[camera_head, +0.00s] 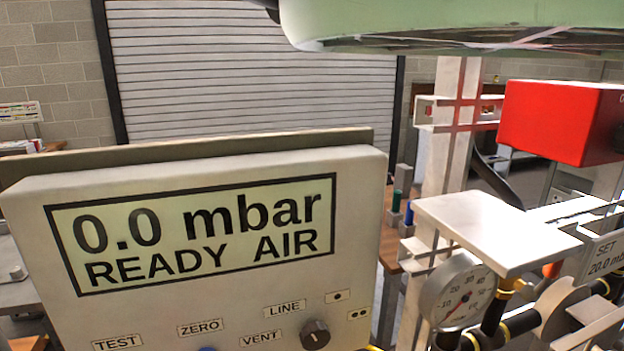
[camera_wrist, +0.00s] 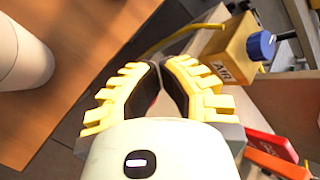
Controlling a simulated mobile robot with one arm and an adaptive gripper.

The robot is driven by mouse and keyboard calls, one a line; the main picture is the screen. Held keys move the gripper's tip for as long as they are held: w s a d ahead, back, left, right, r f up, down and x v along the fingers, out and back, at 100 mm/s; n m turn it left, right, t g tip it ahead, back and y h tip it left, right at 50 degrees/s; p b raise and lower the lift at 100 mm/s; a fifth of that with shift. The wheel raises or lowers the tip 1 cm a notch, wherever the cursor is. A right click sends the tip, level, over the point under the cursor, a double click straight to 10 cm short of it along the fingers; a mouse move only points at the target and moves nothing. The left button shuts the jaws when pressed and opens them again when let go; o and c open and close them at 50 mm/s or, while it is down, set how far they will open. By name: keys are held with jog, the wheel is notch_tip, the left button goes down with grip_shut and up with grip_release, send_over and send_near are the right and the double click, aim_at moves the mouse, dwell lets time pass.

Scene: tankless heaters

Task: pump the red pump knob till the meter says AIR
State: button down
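The meter (camera_head: 205,190) is a large beige box in the head view. Its display (camera_head: 195,232) reads "0.0 mbar" over "READY AIR". My gripper (camera_wrist: 160,68) shows in the wrist view with yellow ribbed fingers and dark pads. The fingertips are close together, and a small dark red sliver shows between the pads. I cannot tell whether this is the red pump knob or whether the fingers grip it. The pump knob is not clearly visible in either view. A yellow block (camera_wrist: 225,60) labelled "AIR" with a blue knob (camera_wrist: 261,45) is right of the fingers.
A dark selector knob (camera_head: 315,334) is on the meter's lower panel. A round gauge (camera_head: 458,290), pipes and a red box (camera_head: 555,120) stand to the right. Red and orange parts (camera_wrist: 272,145) lie beside my gripper in the wrist view. A wooden surface (camera_wrist: 95,75) is at left.

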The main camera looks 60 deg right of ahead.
jog(key=shift+s+f, duration=0.1)
jog(key=shift+f, duration=0.3)
jog(key=shift+s+d+r+p, duration=0.3)
jog(key=shift+s+r+p, duration=0.1)
jog(key=shift+r+p, duration=0.2)
jog(key=shift+r, duration=0.15)
jog(key=shift+w+r+p, duration=0.1)
jog(key=shift+r+p, duration=2.2)
jog(key=shift+r, duration=0.7)
